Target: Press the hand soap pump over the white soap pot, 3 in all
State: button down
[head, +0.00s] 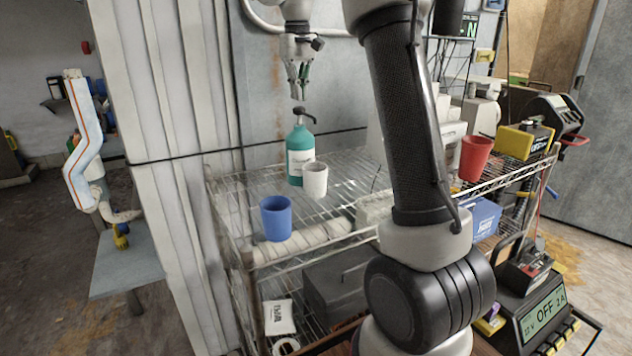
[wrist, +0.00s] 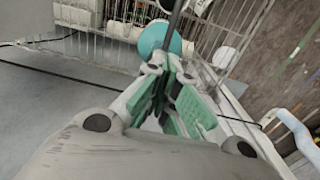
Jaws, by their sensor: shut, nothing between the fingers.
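The hand soap bottle (head: 300,165) is teal with a white label and a black pump head (head: 304,113). It stands upright on the wire rack's top shelf. The white soap pot (head: 315,183) stands right in front of it, overlapping its lower right side. My gripper (head: 299,98) points down just above the pump head, shut and empty; I cannot tell whether it touches the pump. In the wrist view, the teal bottle (wrist: 153,38) lies beyond the green-padded fingers (wrist: 172,72), with the dark pump rising near the fingertips. The pot's inside is hidden.
A blue cup (head: 276,219) stands at the shelf's front left and a red cup (head: 475,158) at the right. A ribbed wall panel (head: 170,90) rises left of the rack (head: 225,205). My arm hides the shelf's middle. Yellow and black equipment (head: 520,140) sits far right.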

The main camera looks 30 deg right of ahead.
aim_at(299, 107)
jog(key=shift+f, duration=0.15)
jog(key=shift+f, duration=1.7)
jog(key=shift+r, duration=1.85)
jog(key=shift+r, duration=0.1)
notch_tip(299, 107, up, 6)
jog(key=shift+f, duration=0.1)
